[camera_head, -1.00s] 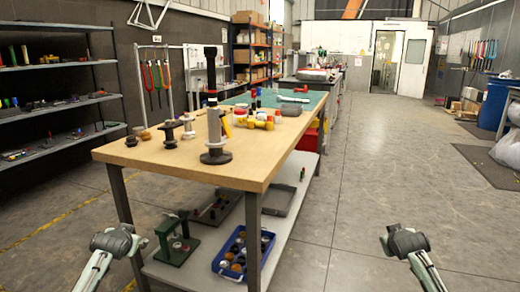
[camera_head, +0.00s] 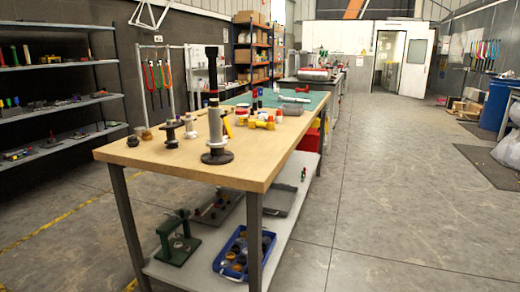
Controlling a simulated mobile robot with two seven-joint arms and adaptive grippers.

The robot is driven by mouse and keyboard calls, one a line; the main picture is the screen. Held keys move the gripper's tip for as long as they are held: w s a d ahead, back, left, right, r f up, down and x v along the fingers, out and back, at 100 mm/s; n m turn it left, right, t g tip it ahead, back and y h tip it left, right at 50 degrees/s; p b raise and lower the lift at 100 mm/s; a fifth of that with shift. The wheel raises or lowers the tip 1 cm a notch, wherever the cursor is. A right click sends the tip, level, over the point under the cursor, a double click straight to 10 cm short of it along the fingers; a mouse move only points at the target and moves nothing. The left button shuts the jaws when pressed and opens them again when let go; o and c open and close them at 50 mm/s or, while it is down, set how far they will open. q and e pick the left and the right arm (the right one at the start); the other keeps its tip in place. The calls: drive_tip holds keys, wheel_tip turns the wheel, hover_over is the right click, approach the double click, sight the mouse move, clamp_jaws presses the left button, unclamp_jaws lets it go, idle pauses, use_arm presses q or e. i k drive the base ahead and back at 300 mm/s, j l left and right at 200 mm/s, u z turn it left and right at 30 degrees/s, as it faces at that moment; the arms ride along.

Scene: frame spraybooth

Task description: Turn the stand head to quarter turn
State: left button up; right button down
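A stand (camera_head: 215,128) rises upright near the front of the wooden workbench (camera_head: 265,150). It has a round black base (camera_head: 217,157), a silver column and a black upper post with a dark cylindrical head (camera_head: 212,55) on top. Which way the head faces is too small to tell. Neither of my grippers shows in the head view now, and nothing touches the stand.
Small spools and knobs (camera_head: 170,135) stand left of the stand. Red and yellow parts (camera_head: 262,118) lie behind it by a green mat (camera_head: 310,98). The lower shelf holds a blue crate (camera_head: 243,252) and a green fixture (camera_head: 177,240). Floor (camera_head: 390,200) is clear on the right.

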sight(217, 141)
drive_tip(key=k, duration=0.6)
drive_tip(key=u, duration=1.5)
drive_tip(key=l+u, duration=0.1)
drive_tip(key=u, duration=0.35)
drive_tip(key=l+u, duration=0.1)
drive_tip(key=u, duration=0.35)
drive_tip(key=l+u, duration=0.15)
drive_tip(key=u, duration=0.3)
drive_tip(key=k+l, duration=0.15)
drive_tip(key=l, duration=0.5)
drive_tip(key=k+l, duration=0.15)
drive_tip(key=l, duration=0.55)
drive_tip(key=k+l, duration=0.15)
drive_tip(key=l, duration=0.5)
drive_tip(key=k+l, duration=0.15)
drive_tip(key=l, duration=0.55)
drive_tip(key=k+l, duration=0.15)
drive_tip(key=l, duration=0.5)
drive_tip(key=k+l, duration=0.15)
drive_tip(key=l, duration=0.55)
drive_tip(key=k+l, duration=0.15)
drive_tip(key=l, duration=0.5)
drive_tip(key=k+l, duration=0.15)
drive_tip(key=l, duration=0.55)
